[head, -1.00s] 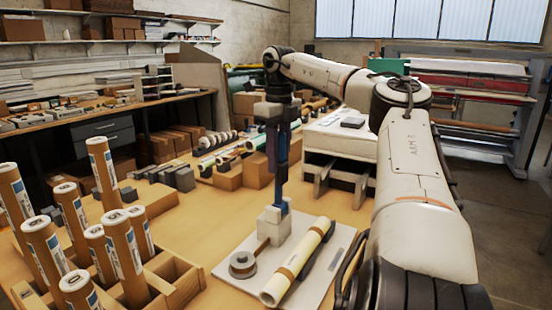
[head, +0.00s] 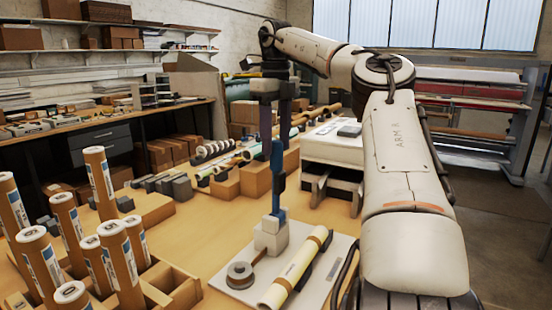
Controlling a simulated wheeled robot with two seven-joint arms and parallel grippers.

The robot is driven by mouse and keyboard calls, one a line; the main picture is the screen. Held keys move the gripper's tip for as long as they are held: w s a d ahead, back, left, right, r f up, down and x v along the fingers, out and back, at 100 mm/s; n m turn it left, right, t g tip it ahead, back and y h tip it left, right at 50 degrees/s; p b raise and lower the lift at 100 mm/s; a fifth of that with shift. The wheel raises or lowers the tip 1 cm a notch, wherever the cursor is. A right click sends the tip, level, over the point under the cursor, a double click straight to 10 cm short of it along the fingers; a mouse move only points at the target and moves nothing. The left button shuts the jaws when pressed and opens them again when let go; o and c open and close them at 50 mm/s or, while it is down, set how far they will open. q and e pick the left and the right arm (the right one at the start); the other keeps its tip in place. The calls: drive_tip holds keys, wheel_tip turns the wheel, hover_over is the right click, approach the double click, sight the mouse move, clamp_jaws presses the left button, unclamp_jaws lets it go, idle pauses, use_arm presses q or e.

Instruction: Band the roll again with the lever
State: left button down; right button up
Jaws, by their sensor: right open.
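The blue lever (head: 278,185) stands nearly upright on a pale block (head: 270,238) fixed to a light grey base plate (head: 318,290). A cream roll (head: 301,262) lies slanted on the plate, right of the block, with a narrow brownish band around its lower part. A grey tape reel (head: 240,275) sits left of the roll, with a brown strip running from it toward the block. My right gripper (head: 277,145) points down at the lever's top end, its dark fingers apart. I cannot tell whether they touch the lever. My left gripper is out of view.
A wooden crate (head: 185,290) of upright brown tubes stands at the left front. Cardboard blocks and several rolls lie behind the lever. A white-topped stand (head: 330,145) is at the back right. Bare table (head: 190,240) lies between crate and plate.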

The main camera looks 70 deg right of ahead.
drive_tip(key=shift+r, duration=1.4)
